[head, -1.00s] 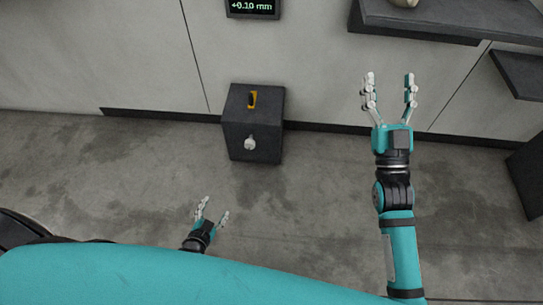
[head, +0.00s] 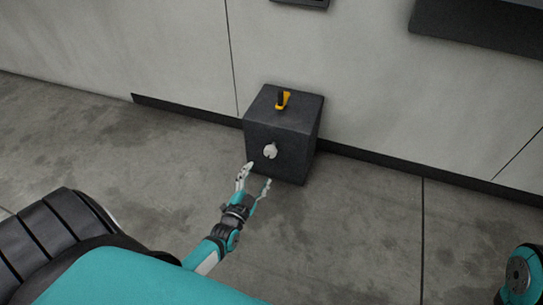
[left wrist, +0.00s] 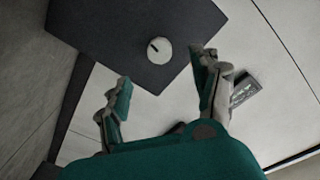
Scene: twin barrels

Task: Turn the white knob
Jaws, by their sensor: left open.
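The white knob (head: 270,151) sits on the front face of a dark grey box (head: 297,158) that stands on the floor against the wall. My left gripper (head: 257,175) is open and empty, just in front of and below the knob in the head view. In the left wrist view the round knob (left wrist: 159,50) with a dark mark shows beyond and between the open fingertips (left wrist: 160,68); the fingers appear apart from it. Only part of my right arm shows at the lower right of the head view; its gripper is out of frame.
A yellow and black object (head: 283,100) is on top of the box. A dark shelf (head: 480,25) juts from the wall at upper right, and a display's lower edge (head: 302,3) shows at the top. The floor around the box is clear.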

